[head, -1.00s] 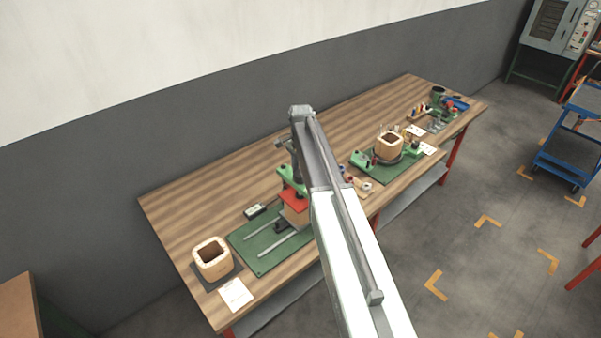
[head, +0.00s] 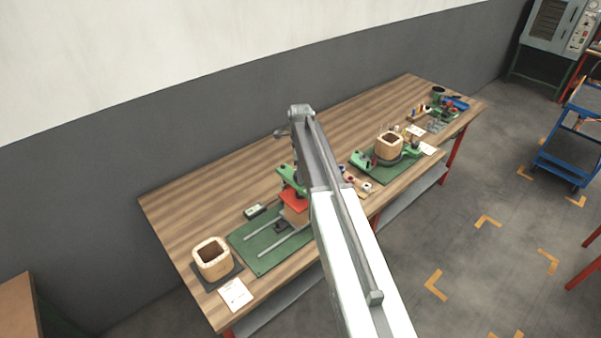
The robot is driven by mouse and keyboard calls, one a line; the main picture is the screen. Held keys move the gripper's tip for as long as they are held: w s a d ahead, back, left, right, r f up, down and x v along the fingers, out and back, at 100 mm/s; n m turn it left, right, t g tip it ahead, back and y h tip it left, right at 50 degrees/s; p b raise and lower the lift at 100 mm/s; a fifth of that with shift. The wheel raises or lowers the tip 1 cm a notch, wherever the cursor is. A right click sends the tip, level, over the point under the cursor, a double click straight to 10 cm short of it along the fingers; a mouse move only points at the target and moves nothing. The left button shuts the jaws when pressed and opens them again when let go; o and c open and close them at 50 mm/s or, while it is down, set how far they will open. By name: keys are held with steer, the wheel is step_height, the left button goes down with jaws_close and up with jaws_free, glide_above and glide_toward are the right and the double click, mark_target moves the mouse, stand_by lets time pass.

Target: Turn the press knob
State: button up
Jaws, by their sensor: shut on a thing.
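The press stands on a green base plate (head: 262,252) with two grey rails on the bench. Its green frame (head: 288,176) and red plate (head: 294,200) show left of my arm, with a tan block (head: 291,215) under the plate. A small grey piece (head: 282,133), perhaps an end of the press knob or its handle, sticks out left of my arm's far end. My arm hides the rest of the press top. My gripper is hidden behind my arm, so its hold on the knob cannot be seen.
The wooden bench (head: 190,205) runs along the wall. A tan square coil (head: 212,258) sits on a dark pad at the left, by a white card (head: 235,294). Another coil (head: 389,145) stands on a green fixture at the right. A blue cart (head: 570,150) stands beyond.

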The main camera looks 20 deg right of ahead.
stand_by(0.4)
steer(key=o, duration=1.4)
steer(key=shift+c, duration=0.2)
step_height(320, 180, up, 8)
steer(key=p, duration=0.8)
steer(key=shift+f, duration=0.15)
